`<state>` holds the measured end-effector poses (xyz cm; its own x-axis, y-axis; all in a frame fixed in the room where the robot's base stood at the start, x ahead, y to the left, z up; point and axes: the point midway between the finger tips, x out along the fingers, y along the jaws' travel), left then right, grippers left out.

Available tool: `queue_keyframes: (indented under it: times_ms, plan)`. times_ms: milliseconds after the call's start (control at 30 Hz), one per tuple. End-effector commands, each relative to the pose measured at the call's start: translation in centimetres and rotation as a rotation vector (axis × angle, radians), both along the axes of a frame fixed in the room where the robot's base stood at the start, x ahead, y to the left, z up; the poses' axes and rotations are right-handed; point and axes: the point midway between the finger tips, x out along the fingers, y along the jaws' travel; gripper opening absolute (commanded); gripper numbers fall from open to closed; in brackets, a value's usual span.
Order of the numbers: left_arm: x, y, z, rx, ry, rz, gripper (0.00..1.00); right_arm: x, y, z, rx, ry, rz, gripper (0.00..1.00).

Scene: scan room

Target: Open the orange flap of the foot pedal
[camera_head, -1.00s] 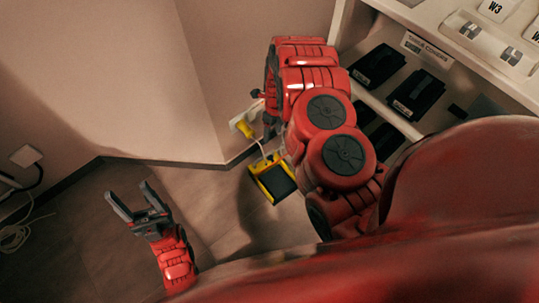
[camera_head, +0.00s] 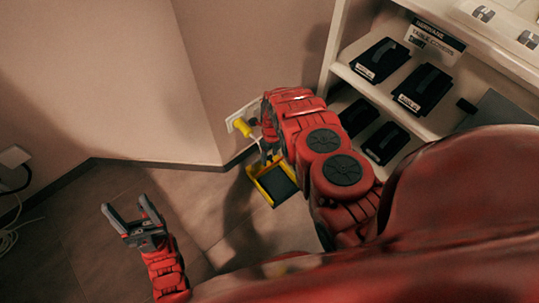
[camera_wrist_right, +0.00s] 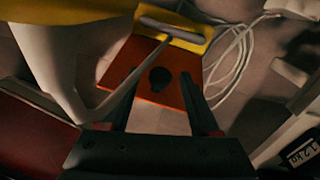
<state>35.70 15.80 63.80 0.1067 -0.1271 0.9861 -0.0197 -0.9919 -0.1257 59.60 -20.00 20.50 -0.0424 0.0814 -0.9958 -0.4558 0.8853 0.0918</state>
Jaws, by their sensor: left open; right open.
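The foot pedal (camera_head: 275,186) is on the floor by the wall corner, a yellow frame around a dark pad. In the right wrist view its yellow part (camera_wrist_right: 208,29) borders an orange flap (camera_wrist_right: 150,92) with a black round spot. I cannot tell whether the flap is raised. My right gripper (camera_head: 268,156) is open, close to the pedal's far edge; in its wrist view the fingers (camera_wrist_right: 163,76) overlap the flap, and contact is unclear. My left gripper (camera_head: 125,205) is open and empty, away from the pedal at the left.
A yellow plug (camera_head: 242,127) sits at a white wall socket close to my right gripper. A white cable (camera_wrist_right: 232,62) coils beside the pedal. A white shelf (camera_head: 339,70) with black items stands at the right. Floor between my left gripper and the pedal is clear.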

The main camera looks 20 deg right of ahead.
Motion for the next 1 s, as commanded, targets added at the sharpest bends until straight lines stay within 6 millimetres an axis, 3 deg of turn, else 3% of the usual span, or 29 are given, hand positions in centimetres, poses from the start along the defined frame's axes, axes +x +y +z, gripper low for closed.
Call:
queue_keyframes:
  times_ms: [100, 433, 1000]
  plan:
    - [0.0, 0.01, 0.02, 0.0, 0.0, 0.0, 0.62, 0.01, 0.0, 0.03, 0.0, 0.0, 0.0, 0.61]
    - [-0.01, 0.01, 0.02, -0.001, -0.001, 0.0, 0.62, 0.03, -0.01, 0.05, -0.001, 0.0, 0.0, 0.02]
    - [-0.01, 0.01, 0.02, -0.001, 0.0, 0.0, 0.62, 0.06, -0.07, 0.05, -0.001, -0.002, 0.0, 0.0]
